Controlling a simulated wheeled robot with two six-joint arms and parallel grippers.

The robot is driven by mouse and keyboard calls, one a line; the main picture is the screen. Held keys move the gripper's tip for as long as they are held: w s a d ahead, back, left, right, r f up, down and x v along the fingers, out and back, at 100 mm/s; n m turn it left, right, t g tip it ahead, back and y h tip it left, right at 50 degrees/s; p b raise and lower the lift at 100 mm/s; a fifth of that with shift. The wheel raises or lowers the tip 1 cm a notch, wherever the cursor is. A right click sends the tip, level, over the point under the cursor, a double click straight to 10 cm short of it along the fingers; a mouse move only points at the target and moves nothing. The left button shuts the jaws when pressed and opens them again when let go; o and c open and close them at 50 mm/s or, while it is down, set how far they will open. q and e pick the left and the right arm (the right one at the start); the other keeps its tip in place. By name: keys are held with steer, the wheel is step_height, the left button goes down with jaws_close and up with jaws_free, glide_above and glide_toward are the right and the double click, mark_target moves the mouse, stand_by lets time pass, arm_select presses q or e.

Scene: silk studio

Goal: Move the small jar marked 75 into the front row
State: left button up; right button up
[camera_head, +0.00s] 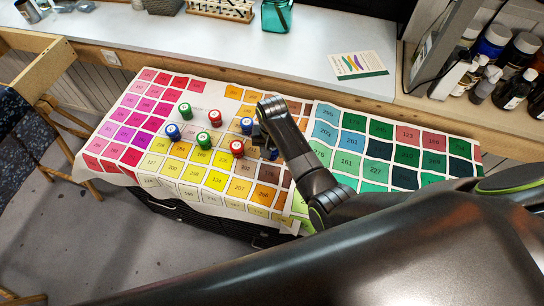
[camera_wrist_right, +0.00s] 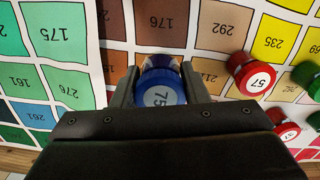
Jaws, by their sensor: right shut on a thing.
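My right gripper (camera_wrist_right: 160,88) is shut on a small blue jar marked 75 (camera_wrist_right: 160,97), which sits between its two fingers in the right wrist view. In the head view the gripper (camera_head: 265,142) is over the colour chart, and only a bit of the held blue jar (camera_head: 273,154) shows. I cannot tell whether its base touches the chart. A red jar marked 57 (camera_wrist_right: 252,75) stands apart beside it; it also shows in the head view (camera_head: 237,148). In line with it are a green jar (camera_head: 204,140) and a blue jar (camera_head: 172,130). My left gripper is out of view.
Behind that line stand a green jar (camera_head: 185,109), a red jar (camera_head: 215,117) and a blue jar (camera_head: 247,125). The chart (camera_head: 112,118) hangs over the table's front edge. A shelf with bottles (camera_head: 520,50) is at the right. The green chart (camera_head: 375,150) is clear of jars.

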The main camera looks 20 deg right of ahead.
mark_target(272, 158)
steer(key=shift+f, duration=0.4)
step_height(272, 158, down, 2)
steer(key=shift+s+f, duration=0.1)
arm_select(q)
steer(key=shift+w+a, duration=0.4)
arm_select(e)
steer(key=shift+f, duration=0.6)
steer(key=o, duration=1)
steer(key=shift+f, duration=0.1)
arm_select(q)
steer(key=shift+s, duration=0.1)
